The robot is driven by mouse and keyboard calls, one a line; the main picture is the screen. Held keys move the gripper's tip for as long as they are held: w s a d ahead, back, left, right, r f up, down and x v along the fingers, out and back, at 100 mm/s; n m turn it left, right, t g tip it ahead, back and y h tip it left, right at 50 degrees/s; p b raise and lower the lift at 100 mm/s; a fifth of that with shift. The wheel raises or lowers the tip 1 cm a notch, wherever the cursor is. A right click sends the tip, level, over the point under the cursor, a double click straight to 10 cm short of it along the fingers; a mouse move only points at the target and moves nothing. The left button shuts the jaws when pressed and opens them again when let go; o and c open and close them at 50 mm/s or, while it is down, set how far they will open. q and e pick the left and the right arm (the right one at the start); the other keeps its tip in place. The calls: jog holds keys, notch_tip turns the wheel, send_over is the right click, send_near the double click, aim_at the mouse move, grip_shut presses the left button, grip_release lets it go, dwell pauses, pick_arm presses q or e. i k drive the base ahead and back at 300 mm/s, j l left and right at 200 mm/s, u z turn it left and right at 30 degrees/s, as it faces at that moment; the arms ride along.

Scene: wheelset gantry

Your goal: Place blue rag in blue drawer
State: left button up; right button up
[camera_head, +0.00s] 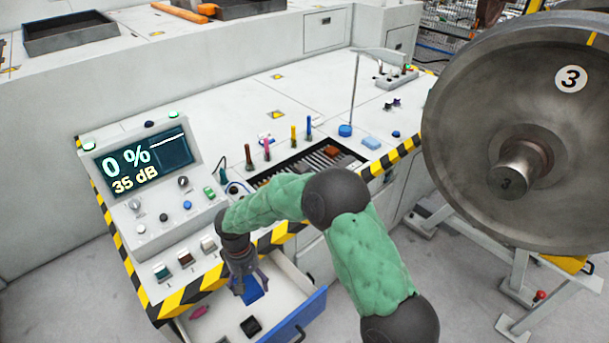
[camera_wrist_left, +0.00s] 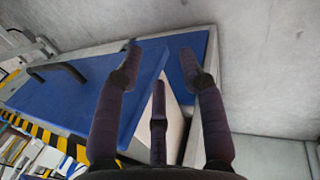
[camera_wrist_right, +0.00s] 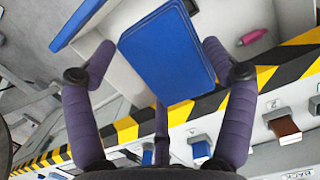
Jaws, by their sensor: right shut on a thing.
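The blue rag (camera_head: 255,291) is a flat, folded blue rectangle at the fingers of my right gripper (camera_head: 243,286). In the right wrist view the rag (camera_wrist_right: 167,52) shows large between the fingers, which are shut on it. The drawer with the blue front (camera_head: 303,316) is pulled open below the striped bench edge. Gripper and rag are over the drawer's opening; whether the rag touches the drawer floor I cannot tell. My left gripper (camera_wrist_left: 160,62) shows only in its wrist view, fingers spread and empty, in front of blue panels (camera_wrist_left: 75,95).
A pink object (camera_head: 199,312) and a black object (camera_head: 250,326) lie in the drawer. A console with a screen (camera_head: 145,160) stands on the bench to the left. A large wheel (camera_head: 500,110) stands at right. Several tools stand upright near a slotted tray (camera_head: 310,160).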

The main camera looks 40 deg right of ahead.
aim_at(279, 303)
jog(key=k+l+u, duration=0.1)
jog(key=l, duration=0.25)
jog(key=k+l, duration=0.1)
jog(key=l, duration=0.25)
jog(key=k+l+u, duration=0.15)
jog(key=l, duration=0.2)
jog(key=k+l, duration=0.1)
jog(key=l, duration=0.25)
jog(key=u, duration=0.05)
